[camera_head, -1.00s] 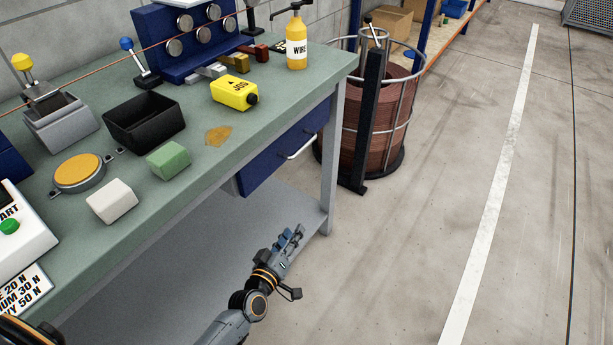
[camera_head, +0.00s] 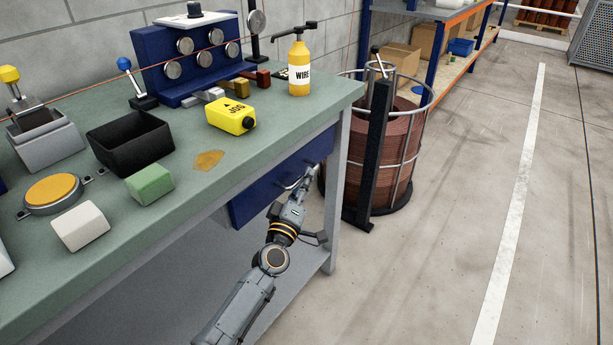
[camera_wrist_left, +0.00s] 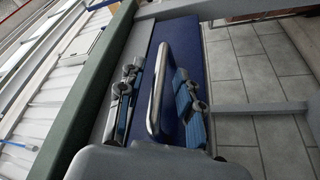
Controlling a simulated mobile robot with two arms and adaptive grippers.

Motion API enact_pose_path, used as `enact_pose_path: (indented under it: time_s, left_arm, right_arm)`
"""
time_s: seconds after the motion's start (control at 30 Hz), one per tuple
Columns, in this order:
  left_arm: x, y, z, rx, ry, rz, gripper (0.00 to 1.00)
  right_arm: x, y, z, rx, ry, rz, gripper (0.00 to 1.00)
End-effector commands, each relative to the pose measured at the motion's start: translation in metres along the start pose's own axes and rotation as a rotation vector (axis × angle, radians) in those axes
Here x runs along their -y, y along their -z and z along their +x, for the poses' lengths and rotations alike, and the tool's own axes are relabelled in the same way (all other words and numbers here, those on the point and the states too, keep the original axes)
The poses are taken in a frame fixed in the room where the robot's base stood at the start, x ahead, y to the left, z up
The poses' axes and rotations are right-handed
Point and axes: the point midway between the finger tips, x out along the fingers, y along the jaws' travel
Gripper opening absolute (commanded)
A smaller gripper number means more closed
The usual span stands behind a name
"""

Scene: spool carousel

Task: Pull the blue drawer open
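The blue drawer (camera_head: 254,202) sits under the front edge of the green-topped workbench (camera_head: 215,185) and looks shut. Its metal handle (camera_wrist_left: 159,85) stands out from the blue front in the left wrist view. My left gripper (camera_head: 303,182) is at the handle in the head view and covers part of it. In the left wrist view the left gripper (camera_wrist_left: 156,82) is open, with one finger on each side of the handle and visible gaps between. My right gripper is in neither view.
A wire spool in a metal cage (camera_head: 385,150) stands just right of the bench leg (camera_head: 338,190). A yellow wire bottle (camera_head: 299,66), a yellow JOG box (camera_head: 231,115) and a black bin (camera_head: 130,142) stand on the bench. Floor to the right is clear.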

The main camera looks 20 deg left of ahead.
Motion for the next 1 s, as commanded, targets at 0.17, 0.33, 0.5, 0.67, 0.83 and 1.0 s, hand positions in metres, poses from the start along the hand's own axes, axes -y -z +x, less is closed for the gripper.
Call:
enact_pose_path:
  time_s: [0.17,0.33,0.5,0.67,0.83,1.0]
  left_arm:
    - [0.001,-0.001,0.02,0.0,-0.001,0.0,0.36]
    - [0.0,-0.001,0.025,0.002,0.0,0.0,0.36]
    - [0.0,-0.001,0.026,0.002,0.0,0.0,0.36]
    - [0.0,-0.001,0.025,0.001,0.0,0.0,0.13]
    - [0.0,-0.001,0.025,0.001,0.0,0.0,0.0]
    - [0.0,-0.001,0.025,0.001,0.001,0.0,0.0]
  right_arm:
    - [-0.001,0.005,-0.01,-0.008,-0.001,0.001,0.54]
    - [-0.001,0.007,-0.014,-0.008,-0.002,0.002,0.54]
    - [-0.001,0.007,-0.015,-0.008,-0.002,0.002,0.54]
    - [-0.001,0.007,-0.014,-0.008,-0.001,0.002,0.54]
    - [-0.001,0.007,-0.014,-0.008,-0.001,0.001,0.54]
    - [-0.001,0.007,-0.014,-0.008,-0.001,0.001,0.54]
